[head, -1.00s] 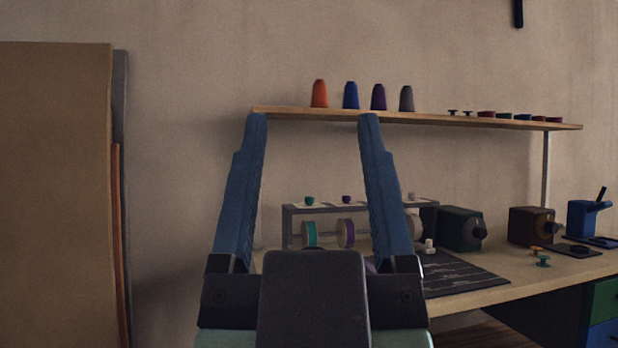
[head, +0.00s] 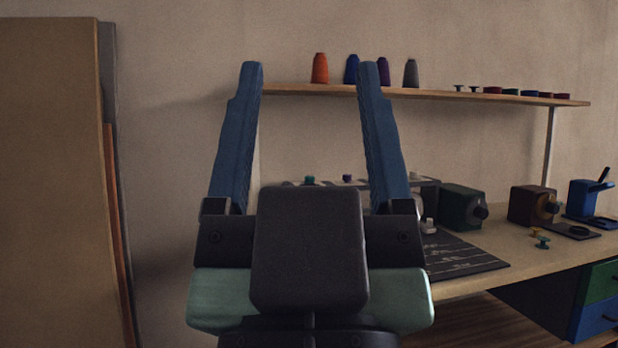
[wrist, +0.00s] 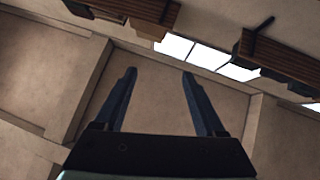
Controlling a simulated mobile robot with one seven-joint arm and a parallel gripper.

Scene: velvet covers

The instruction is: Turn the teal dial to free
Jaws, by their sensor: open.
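The small teal dial (head: 310,181) sits on top of a grey rack, just above the dark body of my gripper. A purple dial (head: 347,178) stands to its right, and a pale one (head: 413,175) shows right of my right finger. My gripper (head: 310,68) is open and empty, its two blue fingers pointing up across the view. In the head view the dial shows between the fingers, but my gripper hides most of the rack below it. Any dial marking is too small to read. In the wrist view my open gripper (wrist: 159,72) shows, but no dial.
A wooden shelf (head: 450,94) with several thread cones runs along the wall. The bench (head: 480,277) carries a dark mat (head: 460,254), a green box machine (head: 460,205), a brown one (head: 532,205) and a blue device (head: 585,197). A tall tan panel (head: 50,180) stands left.

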